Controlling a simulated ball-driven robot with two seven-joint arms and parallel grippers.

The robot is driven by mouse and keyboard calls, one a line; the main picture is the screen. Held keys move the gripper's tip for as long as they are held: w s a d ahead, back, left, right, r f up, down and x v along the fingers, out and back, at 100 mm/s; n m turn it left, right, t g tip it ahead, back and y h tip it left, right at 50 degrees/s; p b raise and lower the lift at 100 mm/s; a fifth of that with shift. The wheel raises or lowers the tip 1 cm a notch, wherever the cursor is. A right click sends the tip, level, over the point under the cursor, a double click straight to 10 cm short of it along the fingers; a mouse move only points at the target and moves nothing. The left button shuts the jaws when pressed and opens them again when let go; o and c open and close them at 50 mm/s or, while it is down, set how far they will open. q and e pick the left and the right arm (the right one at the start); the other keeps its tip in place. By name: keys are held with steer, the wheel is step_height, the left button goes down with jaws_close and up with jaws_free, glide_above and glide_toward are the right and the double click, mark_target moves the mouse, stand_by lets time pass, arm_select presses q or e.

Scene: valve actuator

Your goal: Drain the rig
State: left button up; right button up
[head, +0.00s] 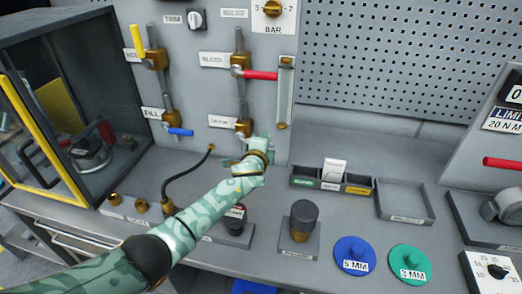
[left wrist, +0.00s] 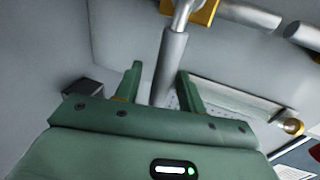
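The rig panel (head: 205,75) carries several brass valves on grey pipes. The drain valve (head: 244,128) is at the lower right, beside its label (head: 222,122); I cannot make out its lever. My left gripper (head: 258,144) is just below and in front of it. In the left wrist view my left gripper (left wrist: 160,88) has its two fingers apart, with a grey rod (left wrist: 171,65) reaching down between them from a brass fitting (left wrist: 205,12). Whether they touch it is unclear. The fill valve has a blue lever (head: 180,132), the bleed valve a red lever (head: 260,75), and another valve a yellow lever (head: 137,42). My right gripper is not in view.
A black hose (head: 185,178) curves up from the bench left of my left gripper. A dark knob (head: 303,215), blue disc (head: 354,254) and green disc (head: 409,262) stand in front. A divided tray (head: 302,182) and an empty tray (head: 407,217) lie right. A yellow-edged cabinet (head: 45,150) stands left.

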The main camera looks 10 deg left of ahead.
arm_select(q)
steer(key=p+v, duration=0.5)
steer(key=v, duration=1.1)
steer(key=shift+s, duration=0.1)
